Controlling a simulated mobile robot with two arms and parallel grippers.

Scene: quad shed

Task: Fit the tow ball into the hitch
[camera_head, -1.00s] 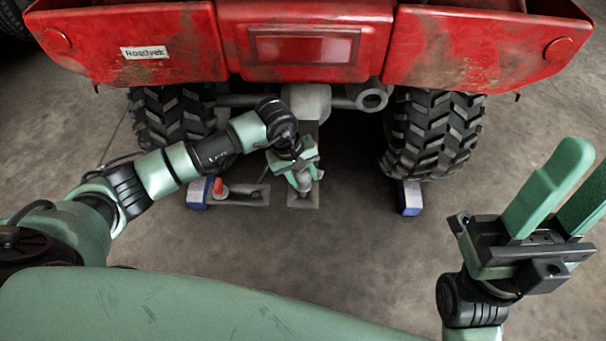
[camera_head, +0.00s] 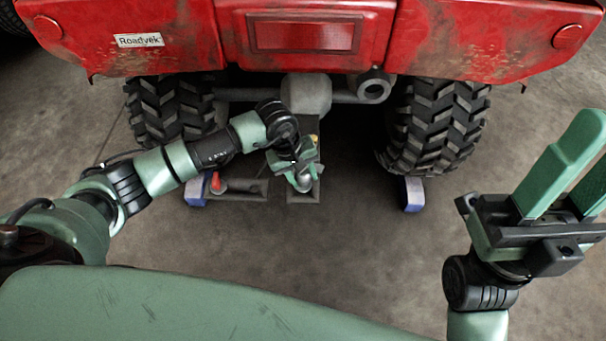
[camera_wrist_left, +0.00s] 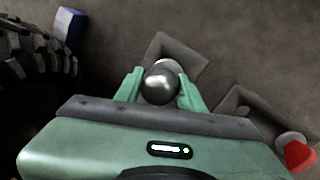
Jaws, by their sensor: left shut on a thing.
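The tow ball (camera_head: 302,183) is a shiny grey metal ball. In the left wrist view the ball (camera_wrist_left: 161,84) sits between the two green fingers of my left gripper (camera_wrist_left: 160,88), which is shut on it. In the head view my left gripper (camera_head: 298,168) holds it low behind the red quad, between the rear wheels. A hitch opening cannot be made out clearly; my wrist covers part of the area under the quad's rear. My right gripper (camera_head: 590,150) is open and empty at the right edge, its fingers apart.
A red quad (camera_head: 304,38) stands ahead with black tyres (camera_head: 435,125). Blue blocks (camera_head: 411,193) lie by its wheels. A grey holder (camera_wrist_left: 188,50) is behind the ball; another holds a red-handled thing (camera_wrist_left: 298,155). The concrete floor in front is clear.

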